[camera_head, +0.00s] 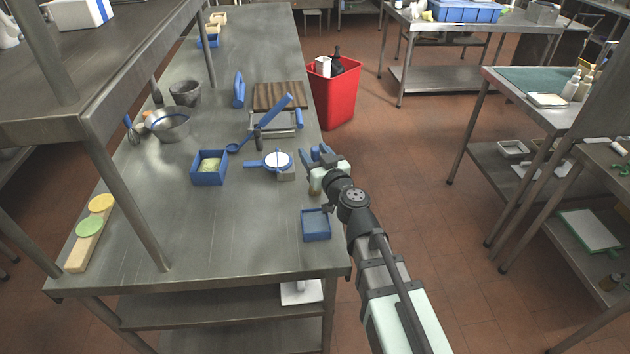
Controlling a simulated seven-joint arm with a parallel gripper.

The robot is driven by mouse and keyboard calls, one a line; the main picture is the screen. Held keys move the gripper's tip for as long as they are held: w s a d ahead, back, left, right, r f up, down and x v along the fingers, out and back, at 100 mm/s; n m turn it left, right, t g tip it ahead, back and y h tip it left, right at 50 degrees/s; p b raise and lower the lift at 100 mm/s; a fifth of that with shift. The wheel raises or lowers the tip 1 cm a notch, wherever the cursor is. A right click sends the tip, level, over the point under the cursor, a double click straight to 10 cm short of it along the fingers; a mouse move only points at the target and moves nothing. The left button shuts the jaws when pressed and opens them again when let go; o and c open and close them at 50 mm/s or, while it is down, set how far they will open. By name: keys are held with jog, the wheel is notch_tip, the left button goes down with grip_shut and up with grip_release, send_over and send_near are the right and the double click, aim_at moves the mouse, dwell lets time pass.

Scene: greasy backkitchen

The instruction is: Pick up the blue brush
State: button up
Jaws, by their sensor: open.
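My gripper (319,153) is over the right edge of the steel table (220,238), pointing away from the camera, with its jaws open. No blue piece is clearly a brush at this size. A blue upright piece (239,89) stands left of the wooden board, well away from my gripper, and could be the brush. A long blue-handled tool (274,110) lies slanted across a metal frame, beyond my gripper and to its left. My gripper and wrist hide part of the table edge.
A shallow blue tray (316,238) is nearer. A wooden board (279,96) lies beyond. A red bin (334,95) stands beside the table.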

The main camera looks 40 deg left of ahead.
jog(key=shift+c, duration=0.3)
grip_shut()
dwell(0.4)
